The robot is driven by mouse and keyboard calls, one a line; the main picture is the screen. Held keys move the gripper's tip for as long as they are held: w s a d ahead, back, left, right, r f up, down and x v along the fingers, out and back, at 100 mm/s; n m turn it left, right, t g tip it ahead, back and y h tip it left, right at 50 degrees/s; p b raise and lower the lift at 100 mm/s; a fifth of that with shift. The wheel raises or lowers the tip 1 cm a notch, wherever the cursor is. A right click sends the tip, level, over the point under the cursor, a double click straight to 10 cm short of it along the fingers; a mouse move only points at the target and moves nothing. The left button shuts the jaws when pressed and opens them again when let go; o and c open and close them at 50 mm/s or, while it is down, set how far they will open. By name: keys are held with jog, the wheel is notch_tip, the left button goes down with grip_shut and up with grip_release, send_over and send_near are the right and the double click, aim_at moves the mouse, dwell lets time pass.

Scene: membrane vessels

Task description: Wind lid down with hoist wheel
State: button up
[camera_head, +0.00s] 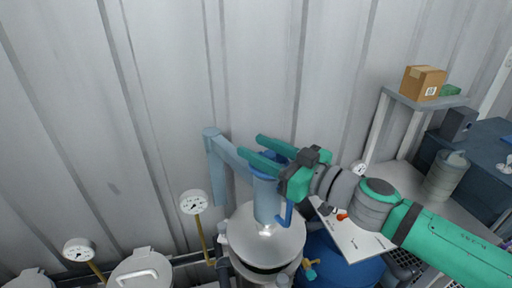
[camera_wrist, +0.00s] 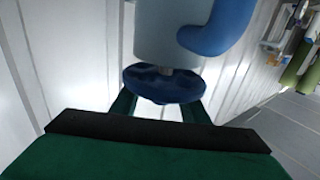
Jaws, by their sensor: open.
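The blue hoist wheel (camera_head: 278,149) sits on top of the light-blue hoist cylinder (camera_head: 266,200), partly hidden by my gripper. In the wrist view the lobed wheel (camera_wrist: 165,86) shows close in front, on a short shaft. My gripper (camera_head: 252,146) is open, with one finger on either side of the wheel; I cannot tell whether they touch it. The fingers (camera_wrist: 158,104) are partly hidden behind the wheel in the wrist view. The round metal lid (camera_head: 262,238) lies below the cylinder. A dark band shows under its front rim; I cannot tell how wide any gap is.
A light-blue bracket arm (camera_head: 218,165) carries the cylinder. A pressure gauge (camera_head: 194,203) stands left of the lid. A blue drum (camera_head: 340,265) and a white panel (camera_head: 352,237) are at the right, below my arm. A shelf (camera_head: 420,98) holds a cardboard box (camera_head: 423,82).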

jog(key=shift+w+a, duration=0.15)
jog(key=shift+a, duration=0.2)
jog(key=shift+c, duration=0.6)
grip_shut()
